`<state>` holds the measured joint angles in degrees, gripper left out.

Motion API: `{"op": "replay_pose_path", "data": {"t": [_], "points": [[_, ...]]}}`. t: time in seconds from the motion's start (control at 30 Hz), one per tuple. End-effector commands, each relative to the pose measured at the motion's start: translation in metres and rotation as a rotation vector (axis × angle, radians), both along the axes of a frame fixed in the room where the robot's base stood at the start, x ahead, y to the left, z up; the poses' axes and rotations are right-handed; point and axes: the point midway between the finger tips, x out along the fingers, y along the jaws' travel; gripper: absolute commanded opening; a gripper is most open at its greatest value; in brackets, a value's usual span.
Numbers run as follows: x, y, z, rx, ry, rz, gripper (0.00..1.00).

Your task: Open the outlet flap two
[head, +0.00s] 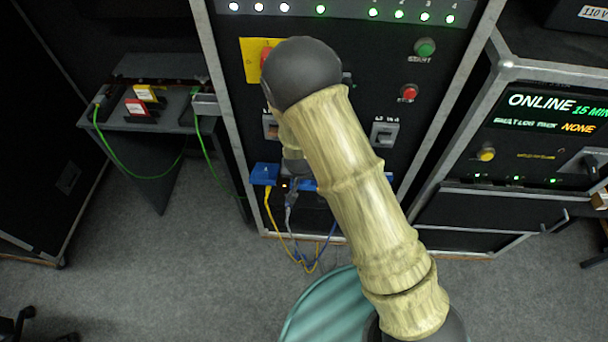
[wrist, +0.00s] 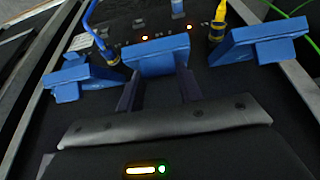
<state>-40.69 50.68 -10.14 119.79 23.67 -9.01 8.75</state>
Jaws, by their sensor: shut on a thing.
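In the wrist view, three blue outlet flaps stand in a row on the black panel. The middle flap (wrist: 156,55) lies between my gripper's (wrist: 158,76) two dark fingers, which are shut on it. The flap on the left (wrist: 82,77) has a blue cable beside it, and the flap on the right (wrist: 258,46) has a yellow cable plug beside it. In the head view, my arm hides the gripper and most of the middle of the row; a blue flap (head: 265,173) shows left of the arm with a yellow cable below it.
Green cables (head: 135,170) hang from a small side table (head: 130,124) at left. The rack front has a red button (head: 409,92), a green button (head: 424,48) and a switch (head: 385,132). A console with an ONLINE display (head: 548,107) stands at right.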

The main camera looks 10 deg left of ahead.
Motion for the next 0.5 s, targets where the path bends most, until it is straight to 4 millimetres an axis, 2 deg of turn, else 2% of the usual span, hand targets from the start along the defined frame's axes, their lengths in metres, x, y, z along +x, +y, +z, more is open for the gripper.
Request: {"op": "replay_pose_path", "data": {"t": [0.03,0.1,0.13,0.2,0.23,0.5], "points": [[0.0063,-0.0013,0.0019,0.002,-0.017,-0.005,0.0],[0.0062,-0.0012,0.0018,0.002,-0.016,-0.005,0.0],[0.0062,-0.0012,0.0018,0.002,-0.017,-0.005,0.42],[0.0053,-0.0008,0.0014,0.002,-0.014,-0.004,0.55],[0.0047,-0.0008,0.0012,0.002,-0.013,-0.004,0.58],[0.0016,0.0001,0.0008,0.0,-0.006,0.0,0.58]]}}
